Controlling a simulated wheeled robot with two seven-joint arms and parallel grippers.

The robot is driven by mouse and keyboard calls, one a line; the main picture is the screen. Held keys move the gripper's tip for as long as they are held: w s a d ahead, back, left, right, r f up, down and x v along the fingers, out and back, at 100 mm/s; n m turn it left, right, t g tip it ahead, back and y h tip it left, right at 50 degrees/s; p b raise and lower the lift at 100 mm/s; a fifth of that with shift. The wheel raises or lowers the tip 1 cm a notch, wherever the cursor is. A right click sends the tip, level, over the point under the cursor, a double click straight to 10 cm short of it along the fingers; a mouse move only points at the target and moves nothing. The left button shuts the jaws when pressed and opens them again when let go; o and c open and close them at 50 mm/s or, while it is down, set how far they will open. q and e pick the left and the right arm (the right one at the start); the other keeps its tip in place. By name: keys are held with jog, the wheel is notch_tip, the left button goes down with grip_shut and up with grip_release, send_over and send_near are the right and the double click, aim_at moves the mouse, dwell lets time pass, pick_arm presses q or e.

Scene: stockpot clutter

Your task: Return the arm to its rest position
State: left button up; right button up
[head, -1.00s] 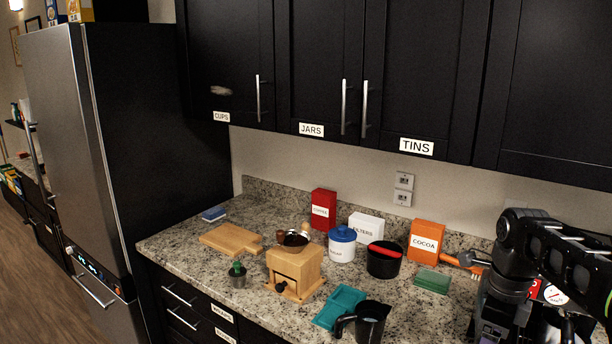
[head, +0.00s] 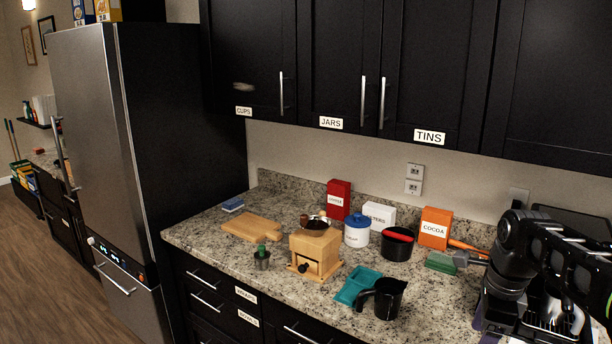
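My black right arm (head: 515,245) comes in from the right edge, bent, with its lower link pointing down over the right end of the counter (head: 235,268). Its gripper does not show, so I cannot see its fingers or whether it holds anything. My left arm and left gripper are out of view.
The counter holds a cutting board (head: 252,228), wooden grinder (head: 316,254), teal tray (head: 356,287), black pitcher (head: 388,300), lidded jar (head: 357,234), black pot (head: 397,247), and cocoa box (head: 435,229). A rack (head: 540,325) stands beside my arm. Dark cupboards (head: 340,60) hang above.

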jog(key=w+a+f+n+t+y, duration=0.1)
jog(key=w+a+f+n+t, duration=0.1)
jog(key=w+a+f+n, duration=0.35)
jog(key=w+a+f+n+t, duration=0.25)
jog(key=a+f+n, duration=0.25)
jog(key=f+n, duration=0.3)
jog(key=s+a+f+n+b, duration=0.1)
jog(key=a+f+n, duration=0.1)
jog(key=a+f, duration=0.3)
jog(key=s+a+f+n, duration=0.1)
jog(key=a+f+n, duration=0.1)
jog(key=f, duration=0.5)
jog(key=s+a+f+n+g+y+b, duration=0.1)
jog(key=s+a+f, duration=0.3)
jog(key=s, duration=0.5)
jog(key=s+a+f+n+g+y+b, duration=0.1)
jog(key=s+a+f, duration=0.3)
jog(key=s+f, duration=0.5)
jog(key=s+a+f+n+g, duration=0.2)
jog(key=s+a+f+g, duration=0.1)
jog(key=s+a+f, duration=0.2)
jog(key=s+f, duration=0.2)
jog(key=s, duration=0.2)
jog(key=shift+y+b, duration=0.4)
jog(key=shift+a+n, duration=0.1)
jog(key=shift+n, duration=0.15)
jog(key=shift+c, duration=0.2)
